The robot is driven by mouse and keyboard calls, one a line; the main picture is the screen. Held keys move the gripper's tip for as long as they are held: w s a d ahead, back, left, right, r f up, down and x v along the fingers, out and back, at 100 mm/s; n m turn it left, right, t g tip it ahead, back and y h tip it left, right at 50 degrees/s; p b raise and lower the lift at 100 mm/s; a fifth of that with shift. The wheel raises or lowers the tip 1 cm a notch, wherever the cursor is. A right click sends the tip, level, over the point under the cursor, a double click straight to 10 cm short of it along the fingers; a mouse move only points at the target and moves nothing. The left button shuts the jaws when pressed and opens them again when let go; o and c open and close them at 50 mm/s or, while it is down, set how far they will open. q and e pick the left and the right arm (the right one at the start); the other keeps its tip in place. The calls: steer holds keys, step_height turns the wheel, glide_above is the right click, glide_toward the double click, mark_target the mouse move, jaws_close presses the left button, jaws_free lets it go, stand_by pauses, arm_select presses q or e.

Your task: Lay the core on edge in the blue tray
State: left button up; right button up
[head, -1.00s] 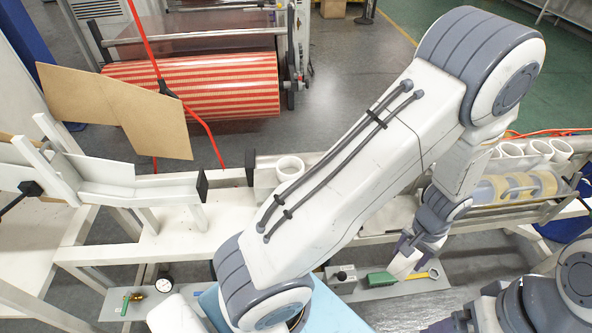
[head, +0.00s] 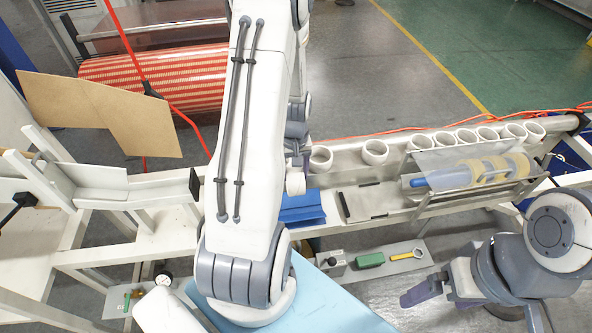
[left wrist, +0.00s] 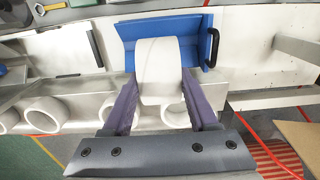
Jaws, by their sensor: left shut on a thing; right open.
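The white core (head: 296,183) is held in my left gripper (head: 297,163), by the blue tray (head: 303,214). In the left wrist view, the core (left wrist: 158,62) sits between the two purple fingers of the shut left gripper (left wrist: 160,84). The blue tray (left wrist: 191,27) shows behind and around the far end of the core there. I cannot tell whether the core touches the tray. My left arm hides part of the tray in the head view. My right gripper (head: 440,293) is open and empty at the lower right.
Several white cores (head: 445,138) stand in a row along the bench's back edge. A rack with a film roll (head: 470,172) lies right of the tray. A lower shelf holds a green block (head: 370,260) and a yellow tool (head: 408,255). A cardboard sheet (head: 100,115) stands at left.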

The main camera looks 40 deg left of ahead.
arm_select(q)
step_height(320, 180, down, 6)
steer(key=b, duration=0.5)
steer(key=shift+f, duration=0.25)
steer(key=shift+f+b, duration=1.85)
steer(key=shift+f, duration=0.45)
steer(key=o, duration=1.1)
step_height(320, 180, up, 11)
steer(key=shift+d+f+b, duration=0.1)
steer(key=shift+f+b, duration=0.1)
steer(key=shift+b, duration=0.15)
